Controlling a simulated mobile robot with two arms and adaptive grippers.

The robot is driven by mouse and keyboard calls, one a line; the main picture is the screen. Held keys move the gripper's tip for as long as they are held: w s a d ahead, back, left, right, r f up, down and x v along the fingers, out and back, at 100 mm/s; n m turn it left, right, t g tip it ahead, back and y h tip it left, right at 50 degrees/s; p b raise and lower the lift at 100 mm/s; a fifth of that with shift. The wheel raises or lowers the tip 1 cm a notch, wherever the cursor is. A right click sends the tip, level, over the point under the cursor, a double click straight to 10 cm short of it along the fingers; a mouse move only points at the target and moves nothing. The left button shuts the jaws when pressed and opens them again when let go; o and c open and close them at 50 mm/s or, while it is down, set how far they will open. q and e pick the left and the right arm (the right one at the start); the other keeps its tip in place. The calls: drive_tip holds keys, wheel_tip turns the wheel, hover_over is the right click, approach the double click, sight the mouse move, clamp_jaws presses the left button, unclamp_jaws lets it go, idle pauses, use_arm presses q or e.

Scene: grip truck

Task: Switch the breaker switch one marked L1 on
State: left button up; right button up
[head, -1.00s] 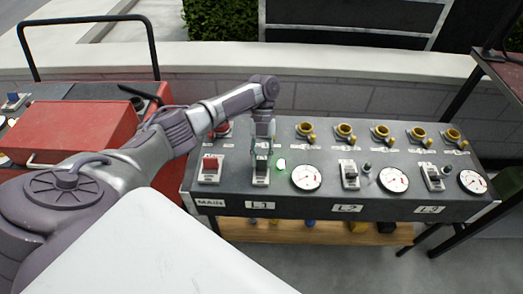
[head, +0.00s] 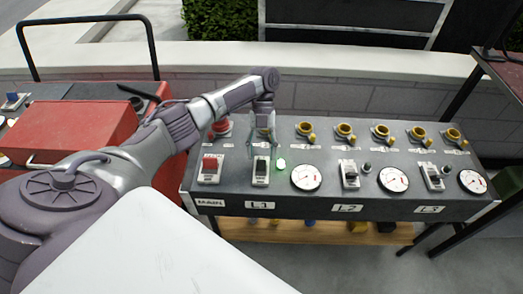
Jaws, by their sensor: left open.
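The breaker switch L1 (head: 261,171) is a white-framed switch with a dark middle on the sloped grey panel, above the L1 label (head: 260,205). My right gripper is not in view.
The MAIN switch (head: 210,168) with a red lever is left of L1. A gauge (head: 306,178), the L2 switch (head: 350,175) and the L3 switch (head: 433,177) are to the right. Yellow rings (head: 344,129) line the back. A red toolbox (head: 82,133) stands left.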

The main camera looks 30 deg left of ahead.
use_arm(q)
drive_tip(key=v, duration=0.9)
drive_tip(key=shift+w+r, duration=0.2)
drive_tip(key=shift+r, duration=0.15)
